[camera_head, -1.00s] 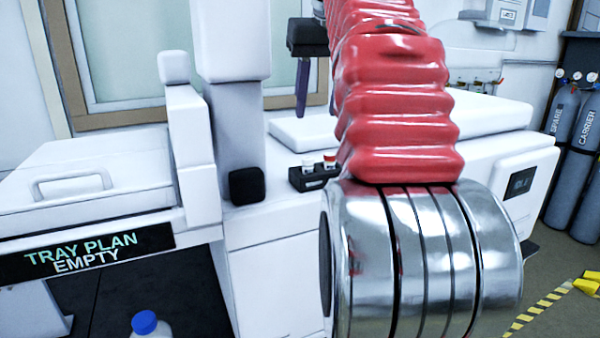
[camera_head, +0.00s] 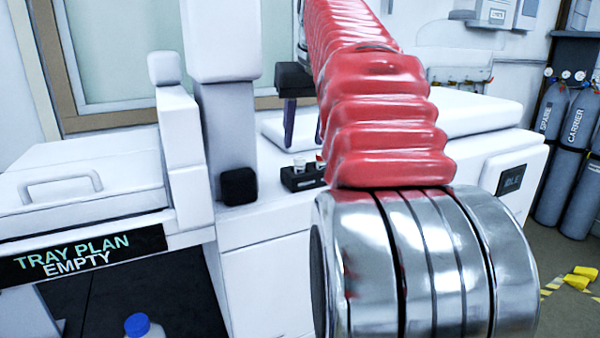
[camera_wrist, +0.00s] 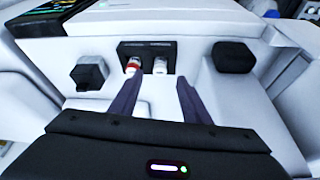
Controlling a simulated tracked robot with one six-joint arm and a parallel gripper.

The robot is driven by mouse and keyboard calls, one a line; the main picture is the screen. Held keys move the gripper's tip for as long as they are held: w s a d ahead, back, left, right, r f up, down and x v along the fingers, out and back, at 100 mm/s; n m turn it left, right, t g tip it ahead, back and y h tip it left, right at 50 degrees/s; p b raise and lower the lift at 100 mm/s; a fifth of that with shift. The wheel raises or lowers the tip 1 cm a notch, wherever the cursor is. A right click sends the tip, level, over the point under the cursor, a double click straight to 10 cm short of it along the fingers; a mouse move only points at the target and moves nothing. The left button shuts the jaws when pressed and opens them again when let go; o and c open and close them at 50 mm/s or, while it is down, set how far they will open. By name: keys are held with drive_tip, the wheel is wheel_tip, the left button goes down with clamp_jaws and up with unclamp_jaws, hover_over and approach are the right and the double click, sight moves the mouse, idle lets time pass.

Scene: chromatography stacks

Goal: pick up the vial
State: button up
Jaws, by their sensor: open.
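Two small vials stand upright in a black rack (camera_head: 294,183) on the white bench; the rack also shows in the wrist view (camera_wrist: 147,48). One vial with a red band or cap (camera_wrist: 132,66) is on the left in the wrist view, and a white-capped vial (camera_wrist: 160,66) is on the right. In the head view the white-capped vial (camera_head: 299,164) is left and the red one (camera_head: 320,161) is partly behind my arm. My gripper (camera_wrist: 158,84) is open, its dark purple fingers pointing at the vials, with nothing between them. In the head view my gripper (camera_head: 303,138) is above the rack.
Black knobs or blocks flank the rack in the wrist view, left (camera_wrist: 90,72) and right (camera_wrist: 233,57). A white column (camera_head: 226,110) stands left of the rack. A tray labelled empty (camera_head: 85,255) and a blue-capped bottle (camera_head: 143,327) are at left. Gas cylinders (camera_head: 575,135) stand far right.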

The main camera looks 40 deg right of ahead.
sight(300, 158)
drive_tip(key=shift+w+d+f, duration=0.1)
drive_tip(key=shift+w+f, duration=0.1)
drive_tip(key=shift+f, duration=0.3)
drive_tip(key=shift+f, duration=0.1)
drive_tip(key=shift+x, duration=2.5)
drive_tip(key=shift+w, duration=0.2)
drive_tip(key=shift+c, duration=0.4)
clamp_jaws()
